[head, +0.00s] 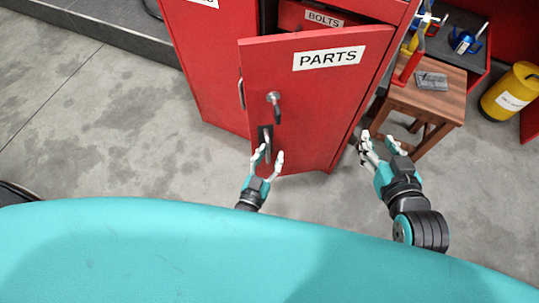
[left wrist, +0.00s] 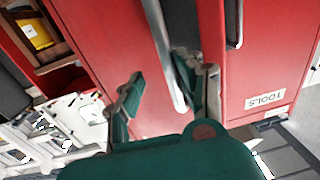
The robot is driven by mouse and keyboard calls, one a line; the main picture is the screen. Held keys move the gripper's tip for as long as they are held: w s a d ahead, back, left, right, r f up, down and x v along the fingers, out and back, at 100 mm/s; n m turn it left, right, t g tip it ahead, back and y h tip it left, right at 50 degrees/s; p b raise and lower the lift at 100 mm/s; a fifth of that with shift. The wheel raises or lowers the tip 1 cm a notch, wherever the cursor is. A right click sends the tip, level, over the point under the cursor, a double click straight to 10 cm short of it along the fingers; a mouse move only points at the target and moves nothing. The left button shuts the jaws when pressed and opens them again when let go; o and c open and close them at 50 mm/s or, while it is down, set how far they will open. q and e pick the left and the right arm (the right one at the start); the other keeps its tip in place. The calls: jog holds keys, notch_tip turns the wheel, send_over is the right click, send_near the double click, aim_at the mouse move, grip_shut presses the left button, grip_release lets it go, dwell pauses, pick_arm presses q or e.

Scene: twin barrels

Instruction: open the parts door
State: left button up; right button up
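The red parts door (head: 310,75), with its white PARTS label, stands ajar, its left edge swung out from the cabinet. A silver key or knob (head: 273,99) sits on it, with the dark-backed bar handle (head: 266,137) below. My left gripper (head: 270,155) is at the lower end of this handle, fingers apart. In the left wrist view the silver handle (left wrist: 165,50) reaches down between its fingers (left wrist: 165,92), closer to the right-hand one; contact is unclear. My right gripper (head: 378,138) is open and empty beside the door's right edge.
A drawer labelled BOLTS (head: 323,18) shows behind the door top. The TOOLS door (left wrist: 275,75) has its own handle (left wrist: 235,25). A wooden stool (head: 425,100) stands close right of the cabinet, with a yellow canister (head: 511,92) beyond. Grey floor (head: 120,130) is free at left.

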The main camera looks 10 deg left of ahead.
pick_arm(q)
jog(key=shift+s, duration=0.1)
jog(key=s+a, duration=0.2)
jog(key=s, duration=0.9)
jog(key=shift+s, duration=0.35)
